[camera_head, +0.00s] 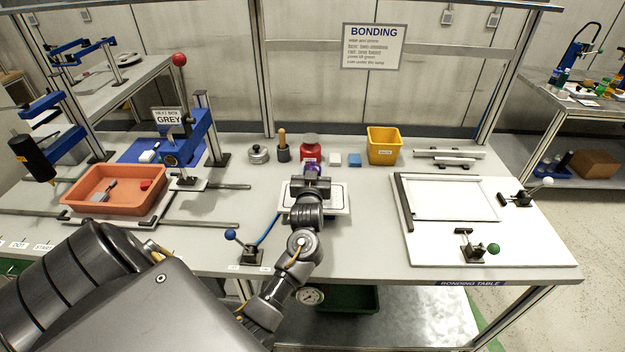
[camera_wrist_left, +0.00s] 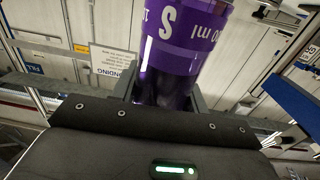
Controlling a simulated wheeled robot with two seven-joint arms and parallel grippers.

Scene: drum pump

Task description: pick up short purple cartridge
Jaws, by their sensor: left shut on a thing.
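My left gripper (camera_head: 311,175) is over the white tray-like pad in the middle of the table, and it is shut on the purple cartridge (camera_head: 313,168). In the head view only a small bit of the cartridge shows beyond the gripper. In the left wrist view the purple cartridge (camera_wrist_left: 182,38) stands large between the two fingers, with white lettering, an "S" and "ml", on its band. Its upper end is cut off by the picture edge. My right gripper is not in view.
Behind the gripper stand a red jar (camera_head: 310,147), a dark pot with a brush (camera_head: 283,153), a blue block (camera_head: 354,160) and a yellow bin (camera_head: 384,147). An orange tray (camera_head: 75,200) is at left. A white framed board (camera_head: 480,240) lies at right.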

